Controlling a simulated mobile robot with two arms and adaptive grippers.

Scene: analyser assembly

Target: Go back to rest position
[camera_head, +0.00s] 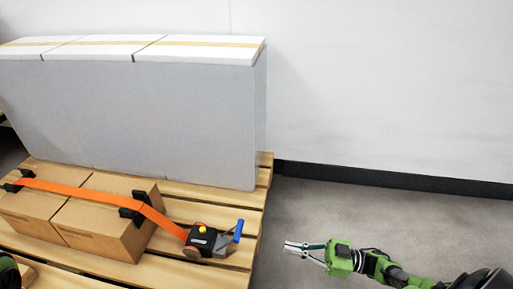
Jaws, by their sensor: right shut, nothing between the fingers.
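My right gripper (305,250) is at the lower middle of the head view, at the end of my green and black right arm, which comes in from the lower right. Its fingers point left and are shut with nothing between them. It shows over the bare grey floor, to the right of the pallet, and touches nothing that I can see. My left gripper cannot be made out; only a small green and black part shows at the lower left edge.
A wooden pallet (190,208) holds tall grey boxes (160,115) and low brown cartons (105,222). An orange strap (85,194) crosses the cartons to a black device with a blue handle (203,240). A white wall (400,90) stands behind. The floor (350,210) right of the pallet is clear.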

